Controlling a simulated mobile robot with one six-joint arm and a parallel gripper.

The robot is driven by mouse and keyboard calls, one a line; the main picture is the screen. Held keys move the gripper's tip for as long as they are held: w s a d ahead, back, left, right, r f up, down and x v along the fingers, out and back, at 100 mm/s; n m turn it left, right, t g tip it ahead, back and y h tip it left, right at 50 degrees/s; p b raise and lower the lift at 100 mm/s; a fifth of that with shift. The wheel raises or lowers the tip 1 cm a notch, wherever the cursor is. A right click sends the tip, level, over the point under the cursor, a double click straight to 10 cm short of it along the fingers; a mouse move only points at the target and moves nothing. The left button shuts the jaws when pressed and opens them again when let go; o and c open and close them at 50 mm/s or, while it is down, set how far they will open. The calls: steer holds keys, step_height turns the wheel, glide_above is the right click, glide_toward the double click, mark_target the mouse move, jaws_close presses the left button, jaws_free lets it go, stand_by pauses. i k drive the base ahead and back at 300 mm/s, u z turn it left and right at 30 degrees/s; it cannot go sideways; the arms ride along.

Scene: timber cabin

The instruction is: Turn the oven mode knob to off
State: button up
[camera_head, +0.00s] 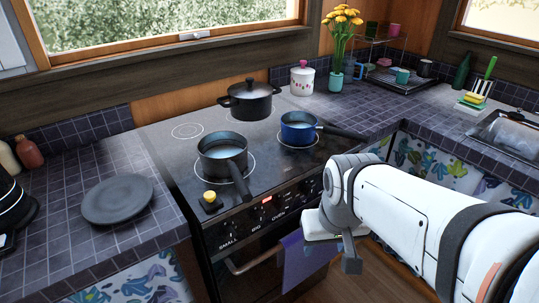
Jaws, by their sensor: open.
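The oven (228,262) stands below a black cooktop, with a dark control panel (250,222) along its front edge. The panel has several small knobs above white labels that read SMALL, BIG and OVEN. The OVEN label (278,213) is near the middle of the panel. Which knob is the mode knob, and where it points, is too small to tell. A small red light (266,200) glows on the panel. My gripper (336,246) is open and empty, in front of the panel's right part. My arm hides the panel's right end.
Two pans (222,152) (298,128) and a black lidded pot (249,100) stand on the cooktop. A yellow-topped item (210,200) sits at its front left. A purple towel (305,262) hangs from the oven handle (245,266). Tiled counters (60,215) flank the stove.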

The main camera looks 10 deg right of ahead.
mark_target(281, 204)
steer(key=z, duration=0.75)
steer(key=k, duration=1.25)
steer(key=u, duration=0.5)
steer(key=i, duration=1)
steer(key=u, duration=0.05)
